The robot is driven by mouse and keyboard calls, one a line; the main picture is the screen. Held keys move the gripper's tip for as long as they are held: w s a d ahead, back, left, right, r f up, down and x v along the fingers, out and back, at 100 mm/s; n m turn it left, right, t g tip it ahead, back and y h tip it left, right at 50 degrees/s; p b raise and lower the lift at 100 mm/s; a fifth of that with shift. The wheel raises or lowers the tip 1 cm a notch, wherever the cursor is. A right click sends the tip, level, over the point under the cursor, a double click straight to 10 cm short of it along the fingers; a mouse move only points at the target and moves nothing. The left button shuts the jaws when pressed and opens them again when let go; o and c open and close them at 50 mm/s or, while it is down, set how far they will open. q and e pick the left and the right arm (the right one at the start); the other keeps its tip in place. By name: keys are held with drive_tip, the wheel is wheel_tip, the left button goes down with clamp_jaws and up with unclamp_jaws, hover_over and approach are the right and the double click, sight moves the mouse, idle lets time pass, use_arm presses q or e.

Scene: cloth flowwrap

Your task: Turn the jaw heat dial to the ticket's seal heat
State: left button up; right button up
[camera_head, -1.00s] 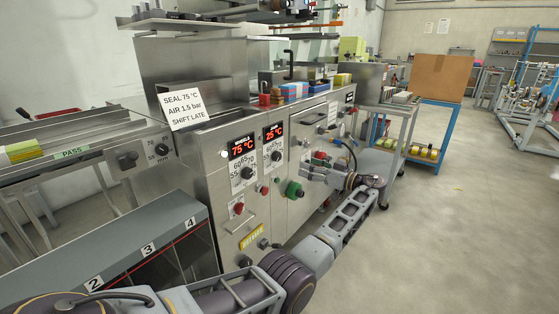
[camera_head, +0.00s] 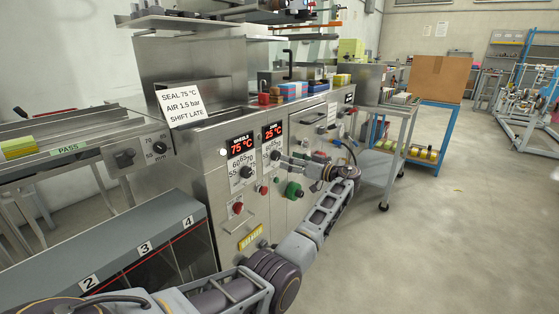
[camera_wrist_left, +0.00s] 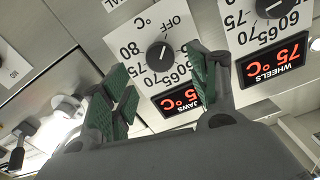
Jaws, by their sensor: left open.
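The ticket (camera_head: 182,106) on the machine reads SEAL 75 °C, AIR 1.5 bar, SHIFT LATE. The jaws display (camera_head: 272,132) reads 25 °C in the head view; one finger partly covers it in the left wrist view (camera_wrist_left: 182,97). The black jaw heat dial (camera_wrist_left: 160,54) sits on a white scale plate marked OFF and several numbers up to 80. My left gripper (camera_wrist_left: 158,64) is open, its green-padded fingers on either side of the dial in that view. I cannot tell whether they touch it. In the head view the left gripper (camera_head: 281,158) is at the panel under the jaws display.
The wheels dial (camera_head: 246,172) and its display (camera_head: 242,147), reading 75 °C, are just left of the jaw controls. A red button (camera_head: 238,208) and a green knob (camera_head: 293,190) sit lower on the panel. The floor to the right is open.

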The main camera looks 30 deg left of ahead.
sight(278, 157)
use_arm(q)
drive_tip(key=shift+w+a+b, duration=0.2)
drive_tip(key=shift+a+b, duration=0.5)
drive_tip(key=shift+a, duration=2.2)
drive_tip(key=shift+c, duration=0.3)
drive_tip(key=c, duration=1)
